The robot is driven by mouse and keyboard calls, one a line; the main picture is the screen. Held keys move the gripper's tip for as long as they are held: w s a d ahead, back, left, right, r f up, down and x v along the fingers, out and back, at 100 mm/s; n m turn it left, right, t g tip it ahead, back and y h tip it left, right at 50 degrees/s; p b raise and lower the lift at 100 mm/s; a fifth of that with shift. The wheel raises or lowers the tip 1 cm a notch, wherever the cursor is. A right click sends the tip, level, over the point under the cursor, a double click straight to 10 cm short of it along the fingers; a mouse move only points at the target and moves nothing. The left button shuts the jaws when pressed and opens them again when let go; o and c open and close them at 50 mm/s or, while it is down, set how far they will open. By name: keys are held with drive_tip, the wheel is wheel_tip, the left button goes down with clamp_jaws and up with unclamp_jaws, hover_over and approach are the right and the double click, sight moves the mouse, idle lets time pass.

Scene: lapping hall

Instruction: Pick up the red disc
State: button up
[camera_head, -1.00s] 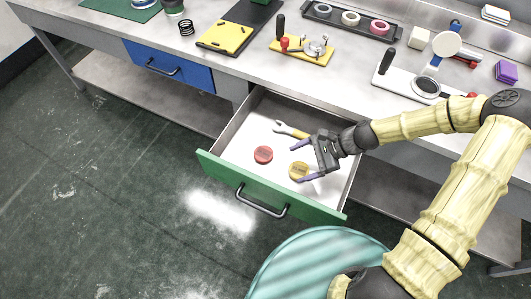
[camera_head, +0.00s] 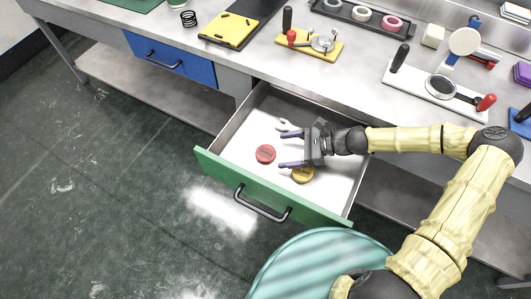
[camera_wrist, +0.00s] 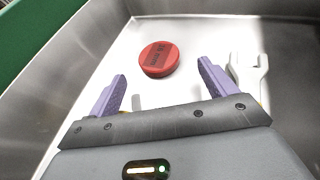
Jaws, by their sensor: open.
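The red disc (camera_head: 265,154) lies flat in the open drawer, left of the middle of its white floor. In the wrist view the red disc (camera_wrist: 159,59) shows dark lettering on its top and lies ahead of the fingertips, roughly between their lines. My gripper (camera_head: 285,149) is open and empty over the drawer, its purple fingers pointing left toward the red disc and apart from it. The wrist view shows both fingers of my gripper (camera_wrist: 162,80) spread wide.
A yellow disc (camera_head: 302,175) lies under my gripper's lower side. A pale wrench (camera_head: 284,124) lies toward the back; it shows right of the fingers in the wrist view (camera_wrist: 250,75). The drawer's green front (camera_head: 225,174) and metal walls enclose the space. The workbench (camera_head: 350,70) stands behind.

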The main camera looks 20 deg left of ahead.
sight(267, 152)
drive_tip(key=shift+b+x, duration=0.4)
drive_tip(key=shift+x, duration=2.2)
drive_tip(key=shift+s+r, duration=0.1)
drive_tip(key=c, duration=1.1)
wheel_tip(267, 152, up, 10)
drive_tip(key=p, duration=0.2)
